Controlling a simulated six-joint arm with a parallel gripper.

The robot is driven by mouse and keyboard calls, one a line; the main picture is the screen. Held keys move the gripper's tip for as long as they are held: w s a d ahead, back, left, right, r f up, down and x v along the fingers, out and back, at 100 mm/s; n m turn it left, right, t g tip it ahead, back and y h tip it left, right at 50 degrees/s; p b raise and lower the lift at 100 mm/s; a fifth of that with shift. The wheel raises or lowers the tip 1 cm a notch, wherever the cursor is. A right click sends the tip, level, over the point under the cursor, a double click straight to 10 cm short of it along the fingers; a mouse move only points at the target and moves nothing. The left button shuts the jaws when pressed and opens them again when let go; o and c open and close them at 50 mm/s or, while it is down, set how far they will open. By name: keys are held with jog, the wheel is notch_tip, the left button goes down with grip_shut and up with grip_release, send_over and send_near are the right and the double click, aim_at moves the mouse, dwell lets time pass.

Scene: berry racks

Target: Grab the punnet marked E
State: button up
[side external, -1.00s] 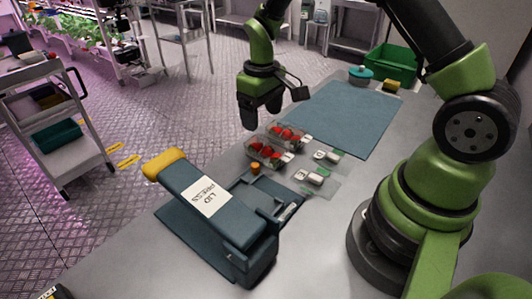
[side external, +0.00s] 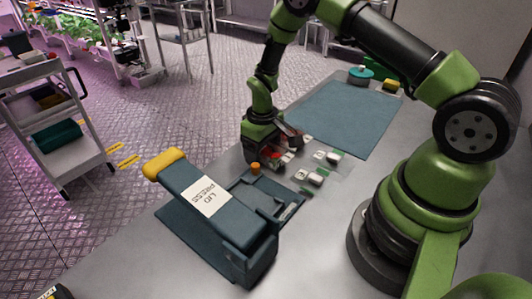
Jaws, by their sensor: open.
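Two clear punnets of red strawberries stand on the bench, mostly hidden by my gripper now. Red fruit of the nearer punnet (side external: 275,157) shows just beside and under the fingers. Only a small part of the farther punnet (side external: 292,142) shows behind. No letter E can be read on either, so I cannot tell which is marked E. My gripper (side external: 266,153) points down, low over the punnets, with its dark fingers at the nearer one. It is open. Whether the fingers touch the punnet cannot be seen.
A blue lid press (side external: 225,215) with a yellow handle stands in front, its label reading "PRESS LID". An orange knob (side external: 255,168) is close to the gripper. White pieces (side external: 312,179) lie right of the punnets. A blue mat (side external: 345,115) lies clear behind.

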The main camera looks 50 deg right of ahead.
jog(key=c, duration=0.7)
jog(key=shift+c, duration=0.2)
